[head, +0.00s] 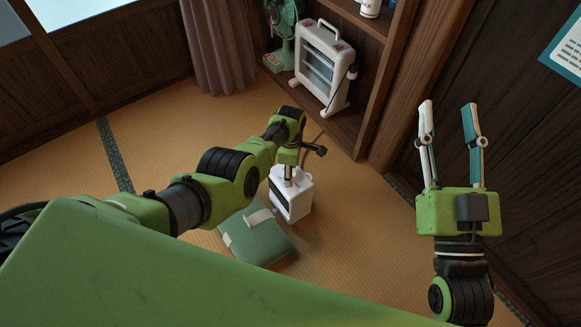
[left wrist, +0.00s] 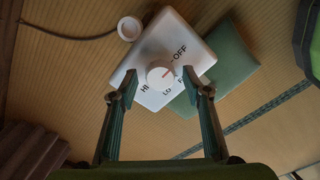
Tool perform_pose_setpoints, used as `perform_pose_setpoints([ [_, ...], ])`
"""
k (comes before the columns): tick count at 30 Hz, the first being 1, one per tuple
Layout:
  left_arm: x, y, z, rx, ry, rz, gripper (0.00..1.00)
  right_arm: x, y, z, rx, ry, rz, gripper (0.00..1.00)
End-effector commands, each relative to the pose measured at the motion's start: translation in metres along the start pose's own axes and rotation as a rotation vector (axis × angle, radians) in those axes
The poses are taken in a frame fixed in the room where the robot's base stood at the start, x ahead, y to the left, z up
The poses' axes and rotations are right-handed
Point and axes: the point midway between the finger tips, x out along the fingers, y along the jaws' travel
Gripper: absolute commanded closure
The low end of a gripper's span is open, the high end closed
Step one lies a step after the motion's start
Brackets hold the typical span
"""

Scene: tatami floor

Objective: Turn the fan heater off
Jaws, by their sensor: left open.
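The white fan heater (head: 292,196) stands on the tatami below my left gripper (head: 288,176). HI and LO labels also show. My left gripper (left wrist: 163,90) is open, its fingertips on either side of the knob in the picture; contact cannot be told. My right gripper (head: 447,106) is open and empty, away to the right.
A green cushion (head: 260,240) lies beside the heater. A white electric heater (head: 320,65) and a green fan (head: 283,30) stand at the back by a wooden shelf (head: 375,85). A cord (left wrist: 70,36) runs across the floor. Tatami at left is clear.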

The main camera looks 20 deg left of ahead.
Motion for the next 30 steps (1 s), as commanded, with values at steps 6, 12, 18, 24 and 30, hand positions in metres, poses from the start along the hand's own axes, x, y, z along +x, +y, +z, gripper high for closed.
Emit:
perform_pose_setpoints([
  [6, -0.009, 0.002, 0.001, 0.001, 0.0, 0.003, 0.56, 0.0, 0.0, 0.0, 0.001, 0.002, 0.001, 0.6],
  [12, -0.025, 0.001, 0.001, 0.001, -0.001, 0.003, 0.56, 0.001, 0.0, 0.0, 0.002, 0.003, 0.002, 0.6],
  [18, -0.052, 0.001, 0.001, 0.0, -0.002, 0.003, 0.56, 0.001, 0.0, -0.001, 0.002, 0.003, 0.002, 0.6],
  [24, -0.084, 0.001, 0.001, 0.0, -0.001, 0.003, 0.56, 0.001, 0.0, -0.001, 0.002, 0.003, 0.002, 0.6],
  [30, -0.11, 0.0, 0.001, 0.0, -0.001, 0.001, 0.56, 0.001, 0.0, -0.001, 0.002, 0.003, 0.002, 0.6],
])
